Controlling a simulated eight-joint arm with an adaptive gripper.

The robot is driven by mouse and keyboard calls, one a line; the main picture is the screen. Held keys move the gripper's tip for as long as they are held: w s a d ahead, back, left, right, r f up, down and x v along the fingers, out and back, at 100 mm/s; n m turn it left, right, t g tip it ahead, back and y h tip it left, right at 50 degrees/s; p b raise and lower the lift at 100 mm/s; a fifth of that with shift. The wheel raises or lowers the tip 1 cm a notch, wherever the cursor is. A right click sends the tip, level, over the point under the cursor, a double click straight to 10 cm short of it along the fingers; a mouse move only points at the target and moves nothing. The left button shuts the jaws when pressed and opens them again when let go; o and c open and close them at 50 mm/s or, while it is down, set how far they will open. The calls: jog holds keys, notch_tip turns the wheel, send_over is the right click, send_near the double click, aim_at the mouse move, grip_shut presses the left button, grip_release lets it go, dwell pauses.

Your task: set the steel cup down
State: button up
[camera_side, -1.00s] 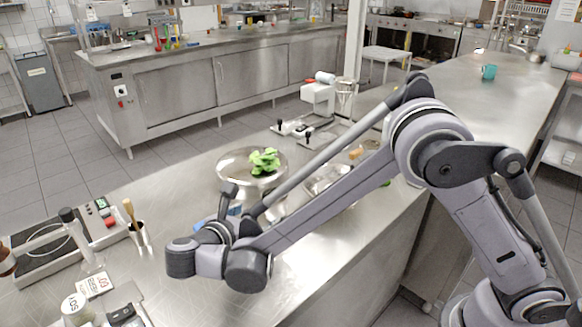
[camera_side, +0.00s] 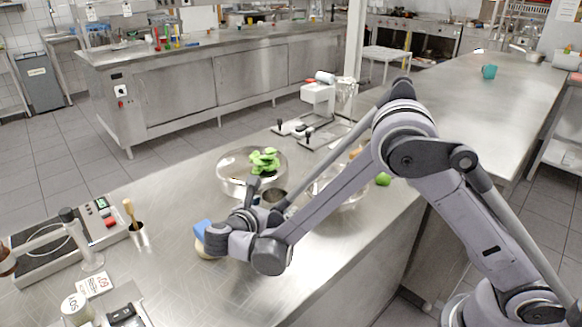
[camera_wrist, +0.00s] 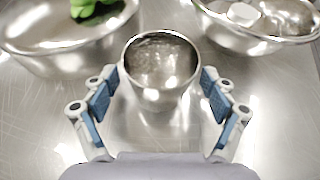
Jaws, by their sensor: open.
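The steel cup (camera_wrist: 160,68) stands upright on the steel counter in the wrist view, its round opening facing me. Its rim also shows in the side view (camera_side: 273,196), partly hidden by my arm. My gripper (camera_wrist: 158,98) is open. Its two blue-padded fingers stand to the left and right of the cup, with a visible gap on each side. In the side view a blue finger pad shows at the end of my arm, but the arm hides most of the gripper.
A wide steel bowl with green leaves (camera_side: 265,161) stands close behind the cup. Another steel bowl (camera_wrist: 262,38) with pale contents is at the right.

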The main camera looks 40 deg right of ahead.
jog(key=shift+w+d+f, duration=0.15)
jog(key=shift+d+f, duration=0.05)
jog(key=shift+d, duration=0.25)
jog(key=c, duration=1.4)
notch_tip(320, 180, up, 9)
jog(key=shift+s+d+n+t+y, duration=0.75)
jog(key=shift+d+n+t+y, duration=0.25)
jog(key=shift+n+t+y, duration=0.5)
jog(key=shift+s+d+n+t+y, duration=0.75)
jog(key=shift+d+n+t+y, duration=0.4)
jog(key=shift+n, duration=0.7)
jog(key=shift+s+d+n+t+y, duration=0.8)
jog(key=shift+n+t+y, duration=0.45)
jog(key=shift+n+y, duration=0.3)
jog(key=w+a+r+n+y, duration=0.1)
jog(key=w+a+n+y, duration=0.3)
jog(key=w+a, duration=0.95)
send_over(226, 214)
jog(key=shift+t, duration=0.4)
notch_tip(226, 214, down, 5)
jog(key=shift+w+r, duration=0.1)
jog(key=shift+w, duration=0.05)
jog(key=shift+f, duration=2.45)
